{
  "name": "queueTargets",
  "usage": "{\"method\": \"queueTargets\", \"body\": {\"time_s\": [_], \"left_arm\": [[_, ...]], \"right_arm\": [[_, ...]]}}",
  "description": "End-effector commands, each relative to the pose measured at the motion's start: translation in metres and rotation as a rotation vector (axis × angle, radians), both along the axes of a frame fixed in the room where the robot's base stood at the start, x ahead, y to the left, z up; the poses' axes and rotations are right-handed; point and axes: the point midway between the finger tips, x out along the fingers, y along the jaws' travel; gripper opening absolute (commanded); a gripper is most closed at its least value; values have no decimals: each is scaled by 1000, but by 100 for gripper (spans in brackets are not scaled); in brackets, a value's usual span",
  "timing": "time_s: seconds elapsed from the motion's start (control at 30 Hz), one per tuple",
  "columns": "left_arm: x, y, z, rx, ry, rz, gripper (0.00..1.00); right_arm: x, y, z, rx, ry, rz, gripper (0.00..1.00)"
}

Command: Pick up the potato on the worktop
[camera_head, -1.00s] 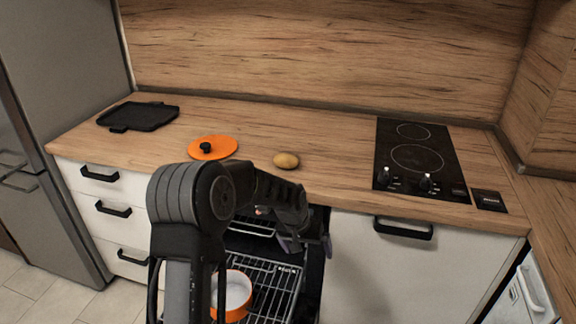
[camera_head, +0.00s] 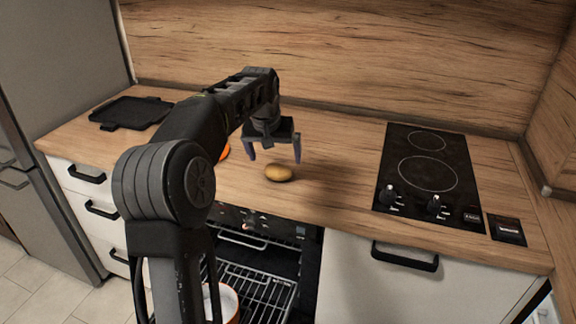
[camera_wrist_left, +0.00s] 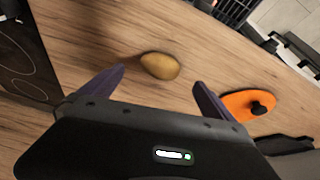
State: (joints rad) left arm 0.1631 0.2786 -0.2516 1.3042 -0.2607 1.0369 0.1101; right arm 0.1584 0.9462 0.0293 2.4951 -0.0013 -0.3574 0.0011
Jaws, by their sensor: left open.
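The potato (camera_head: 279,172) is small and yellow-brown and lies on the wooden worktop (camera_head: 330,190) near its front edge. It also shows in the left wrist view (camera_wrist_left: 160,66), ahead of the two fingers and between their lines. My left gripper (camera_head: 273,157) is open and empty, with its fingers pointing down above the worktop, close to the potato and apparently slightly behind it. In the left wrist view the left gripper (camera_wrist_left: 160,82) has its fingers spread wider than the potato. No contact with the potato shows. My right gripper is not in view.
An orange lid with a black knob (camera_wrist_left: 250,105) lies beside the potato, mostly hidden by my arm in the head view. A black hob (camera_head: 428,172) is at right, a black tray (camera_head: 130,112) at left. Below, the oven stands open with a rack (camera_head: 255,290) and an orange-and-white pot (camera_head: 222,303).

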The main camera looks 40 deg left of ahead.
Motion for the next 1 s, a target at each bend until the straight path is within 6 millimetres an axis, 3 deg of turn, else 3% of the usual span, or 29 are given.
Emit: {"method": "queueTargets", "body": {"time_s": [0.33, 0.6, 1.0], "left_arm": [[0, 0, 0, 0, 1, 1, 100], [8, 4, -22, 0, 4, 1, 100], [10, 5, -28, 0, 1, 0, 100]], "right_arm": [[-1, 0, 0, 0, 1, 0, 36], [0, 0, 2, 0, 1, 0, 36], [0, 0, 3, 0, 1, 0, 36]]}}
